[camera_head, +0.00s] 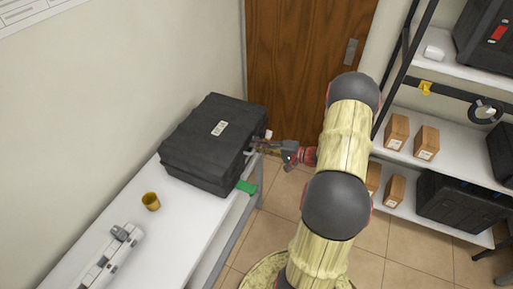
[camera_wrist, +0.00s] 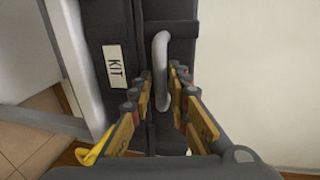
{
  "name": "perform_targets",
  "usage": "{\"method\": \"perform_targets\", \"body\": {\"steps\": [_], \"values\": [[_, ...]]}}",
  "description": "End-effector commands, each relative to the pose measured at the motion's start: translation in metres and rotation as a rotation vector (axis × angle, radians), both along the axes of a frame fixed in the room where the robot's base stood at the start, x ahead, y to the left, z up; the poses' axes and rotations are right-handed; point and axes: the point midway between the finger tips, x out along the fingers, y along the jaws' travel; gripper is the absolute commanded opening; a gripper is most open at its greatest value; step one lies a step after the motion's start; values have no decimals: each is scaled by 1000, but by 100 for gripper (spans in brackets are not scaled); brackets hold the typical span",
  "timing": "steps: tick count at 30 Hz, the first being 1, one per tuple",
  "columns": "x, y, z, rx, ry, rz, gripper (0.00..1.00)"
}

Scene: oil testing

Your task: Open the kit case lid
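The black kit case (camera_head: 205,145) lies closed on the white table against the wall, with its lid down and a small white label on top. In the wrist view the case front (camera_wrist: 120,30) fills the middle, with a white "KIT" label (camera_wrist: 115,67) and a light grey handle (camera_wrist: 161,70). My gripper (camera_head: 261,144) is at the right side of the case, by the handle. In the wrist view its fingers (camera_wrist: 160,84) stand apart on either side of the handle, with small gaps showing. Contact between fingers and handle cannot be made out.
A wooden door (camera_head: 290,60) is behind. Shelves with boxes (camera_head: 397,131) and black cases (camera_head: 460,203) stand right.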

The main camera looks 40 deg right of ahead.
Motion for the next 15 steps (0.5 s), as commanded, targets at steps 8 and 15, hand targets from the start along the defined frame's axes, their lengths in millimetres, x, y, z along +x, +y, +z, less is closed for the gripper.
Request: {"method": "perform_targets", "body": {"steps": [8, 15], "values": [[8, 3, -1, 0, 0, 0, 18], [7, 3, -1, 0, 1, 0, 11]]}}
